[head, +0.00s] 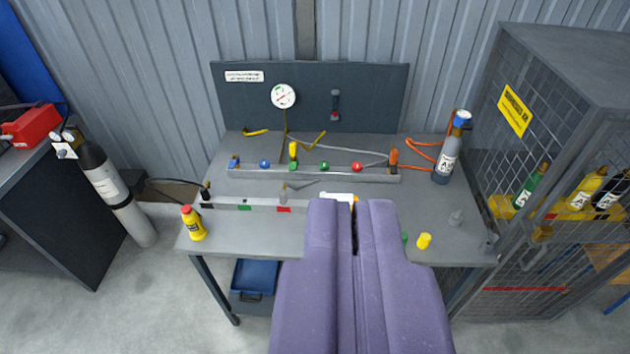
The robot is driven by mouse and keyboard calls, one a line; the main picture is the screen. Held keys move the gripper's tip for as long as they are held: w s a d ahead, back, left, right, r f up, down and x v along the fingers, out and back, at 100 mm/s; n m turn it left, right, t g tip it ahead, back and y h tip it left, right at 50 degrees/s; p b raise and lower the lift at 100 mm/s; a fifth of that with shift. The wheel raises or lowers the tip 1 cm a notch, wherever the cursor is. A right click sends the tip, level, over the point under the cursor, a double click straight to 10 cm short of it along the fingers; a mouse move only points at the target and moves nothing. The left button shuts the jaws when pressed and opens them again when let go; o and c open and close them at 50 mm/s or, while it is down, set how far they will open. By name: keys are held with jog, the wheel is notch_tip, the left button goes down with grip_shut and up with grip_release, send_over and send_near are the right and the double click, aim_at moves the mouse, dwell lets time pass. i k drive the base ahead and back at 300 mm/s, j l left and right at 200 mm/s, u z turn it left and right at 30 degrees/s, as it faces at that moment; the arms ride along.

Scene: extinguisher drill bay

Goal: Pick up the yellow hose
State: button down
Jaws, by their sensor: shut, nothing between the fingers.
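A short yellow hose-like piece (257,132) lies at the back left of the grey workbench (225,232), near the back panel. A second bent yellow piece (318,141) lies right of it, below the gauge; I cannot tell which one is the hose. My purple gripper (353,205) reaches over the bench's front edge, its fingertips above the front part of the bench. It is shut and holds nothing. It is apart from both yellow pieces, which lie farther back beyond the rails. It hides part of the bench front.
A rail with coloured valves (325,166) crosses the bench. A yellow bottle (193,223) stands front left, a grey cylinder (446,160) back right beside orange hose (424,144). A yellow cap (424,241) sits right of my gripper. A mesh cage (520,160) borders the right side.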

aim_at(293, 146)
jog(key=i+j+z, duration=0.1)
jog(key=i, duration=0.45)
jog(key=i+j+z, duration=0.15)
jog(key=i, duration=0.35)
jog(key=i+j+z, duration=0.1)
jog(key=i, duration=0.45)
jog(key=i+j+z, duration=0.15)
jog(key=i, duration=0.35)
jog(key=j, duration=0.1)
